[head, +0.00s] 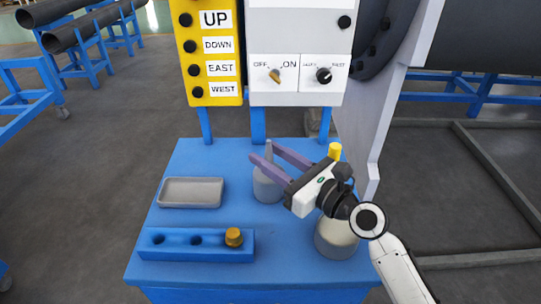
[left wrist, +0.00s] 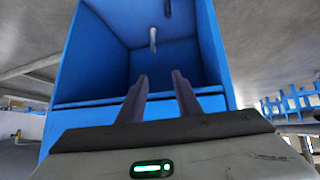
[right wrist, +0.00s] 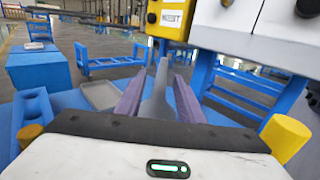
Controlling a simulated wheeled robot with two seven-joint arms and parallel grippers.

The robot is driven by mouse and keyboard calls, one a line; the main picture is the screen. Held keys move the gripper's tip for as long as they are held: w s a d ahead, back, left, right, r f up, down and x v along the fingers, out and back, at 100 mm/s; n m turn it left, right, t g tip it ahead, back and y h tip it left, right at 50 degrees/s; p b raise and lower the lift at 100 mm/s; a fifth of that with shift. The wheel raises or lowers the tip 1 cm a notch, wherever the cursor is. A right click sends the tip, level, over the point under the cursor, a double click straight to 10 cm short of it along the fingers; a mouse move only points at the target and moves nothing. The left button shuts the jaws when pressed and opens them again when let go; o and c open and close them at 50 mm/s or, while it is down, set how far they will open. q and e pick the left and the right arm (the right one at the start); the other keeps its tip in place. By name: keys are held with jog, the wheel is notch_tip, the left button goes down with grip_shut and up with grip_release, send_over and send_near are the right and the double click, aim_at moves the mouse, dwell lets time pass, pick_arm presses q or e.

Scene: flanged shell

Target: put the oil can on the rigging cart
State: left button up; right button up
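A grey can with a tall conical spout, which looks like the oil can (head: 267,187), stands upright on the blue cart top (head: 206,224). My right gripper (head: 265,154) reaches over it from the right, open, with the spout between its two purple fingers. The right wrist view shows the spout (right wrist: 158,97) between the spread fingers, and the can's lower body is hidden there. My left gripper (left wrist: 160,82) is open and empty, facing a blue box-like structure (left wrist: 110,60), and is out of the head view. I cannot tell which cart is the rigging cart.
A grey tray (head: 191,193) and a blue holed block (head: 180,245) with an orange-yellow plug (head: 233,237) are on the left. Control panels (head: 300,55) rise behind. Another blue cart (right wrist: 38,72) stands farther off.

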jog(key=shift+d+r, duration=0.1)
jog(key=shift+r, duration=0.05)
jog(key=v, duration=1.2)
